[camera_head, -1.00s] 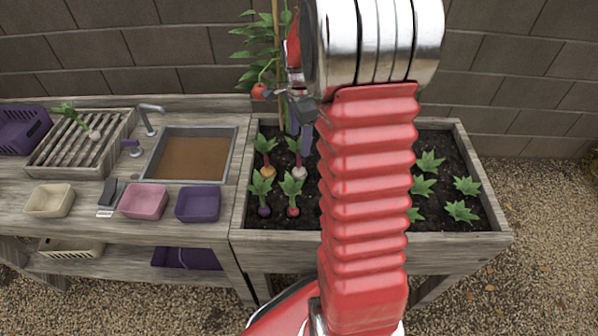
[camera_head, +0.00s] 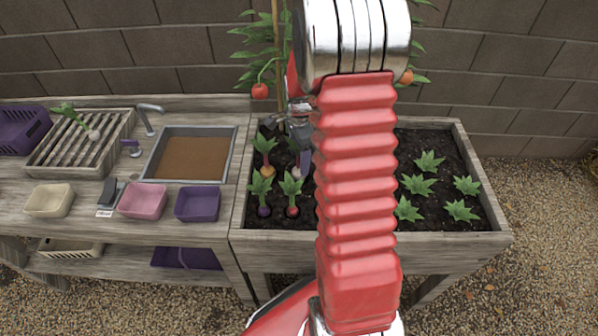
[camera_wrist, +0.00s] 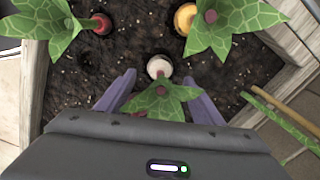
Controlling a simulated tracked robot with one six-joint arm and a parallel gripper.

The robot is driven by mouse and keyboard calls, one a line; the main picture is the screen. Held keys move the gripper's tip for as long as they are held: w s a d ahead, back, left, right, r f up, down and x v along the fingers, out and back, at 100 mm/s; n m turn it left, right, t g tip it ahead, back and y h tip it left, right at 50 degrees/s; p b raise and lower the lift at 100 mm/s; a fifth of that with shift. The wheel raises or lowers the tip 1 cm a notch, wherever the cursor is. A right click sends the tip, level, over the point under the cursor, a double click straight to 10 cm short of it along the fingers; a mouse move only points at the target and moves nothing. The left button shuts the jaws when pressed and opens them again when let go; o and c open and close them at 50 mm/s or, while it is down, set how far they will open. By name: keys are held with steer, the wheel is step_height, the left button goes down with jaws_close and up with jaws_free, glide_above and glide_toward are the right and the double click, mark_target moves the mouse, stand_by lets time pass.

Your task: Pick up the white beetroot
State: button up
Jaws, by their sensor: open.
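The white beetroot (camera_wrist: 158,66) stands in dark soil, its pale round top showing and its green leaves hanging toward my gripper in the wrist view. In the head view the white beetroot (camera_head: 297,172) is partly covered by my gripper (camera_head: 301,140). In the wrist view my gripper (camera_wrist: 160,78) is open, its two purple fingers on either side of the leaves, with the white top just beyond and between the tips. Nothing is gripped. I cannot tell whether the fingers touch the leaves.
A red beetroot (camera_wrist: 101,23) and a yellow beetroot (camera_wrist: 186,18) grow close by. A purple-rooted plant (camera_head: 263,211) stands at the front left of the bed (camera_head: 370,240). Another white root (camera_head: 93,135) lies on the slatted rack. A tomato plant (camera_head: 260,91) rises behind.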

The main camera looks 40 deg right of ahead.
mark_target(299, 170)
steer(key=shift+f, duration=2.6)
steer(key=c, duration=1.2)
steer(key=shift+o, duration=0.2)
steer(key=shift+r, duration=0.1)
step_height(299, 170, up, 10)
steer(key=shift+f, duration=0.1)
steer(key=shift+s, duration=0.1)
